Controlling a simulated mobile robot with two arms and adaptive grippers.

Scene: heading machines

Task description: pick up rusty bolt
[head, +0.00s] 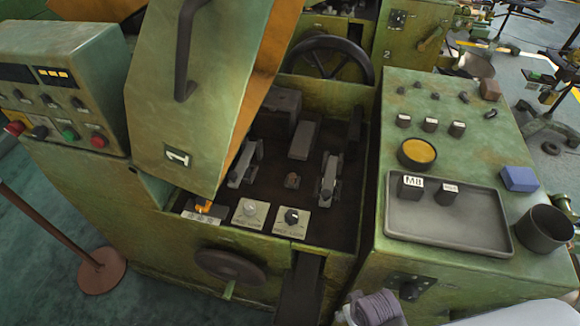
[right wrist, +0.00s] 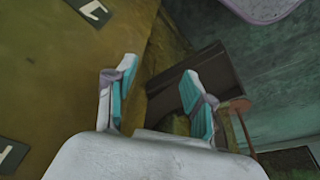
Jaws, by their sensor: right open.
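A small rusty brown piece (head: 292,181), which looks like the rusty bolt, lies on the dark floor of the open machine bay (head: 270,205), between two grey clamp-like fixtures. It is too small to make out its shape. My right gripper (right wrist: 158,72) shows in the right wrist view with its two teal-lined fingers spread apart. Nothing is held between them; a yellow-green machine surface and a dark block lie behind. The rusty piece cannot be made out in the right wrist view. My left gripper is not in view.
A raised green cover (head: 200,90) marked 1 overhangs the bay's left side. Labelled switch blocks (head: 248,214) line its front. A handwheel (head: 328,60) stands behind. At right, a bench holds a grey tray (head: 450,235), a dark cup (head: 543,229) and a blue block (head: 520,179).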

